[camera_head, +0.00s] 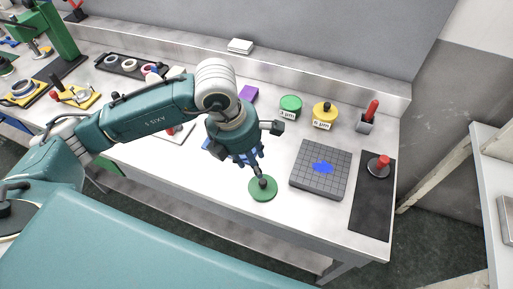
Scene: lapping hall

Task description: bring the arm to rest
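My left arm (155,108) comes in from the left and reaches over the workbench, its wrist pointing down. My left gripper (259,171) is at the end of it, just above a green disc (263,194) with a dark knob that lies flat on the bench. The fingers are small, dark and partly hidden by the wrist. I cannot tell whether they are open, shut or touching the knob. My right gripper is not in view.
Right of the disc are a grey gridded plate (309,184) with a blue patch and a black mat (367,220) with a red-handled piece (379,166). Behind stand a green-lidded jar (290,106), a yellow-lidded jar (323,115) and a holder (365,124). The bench front is clear.

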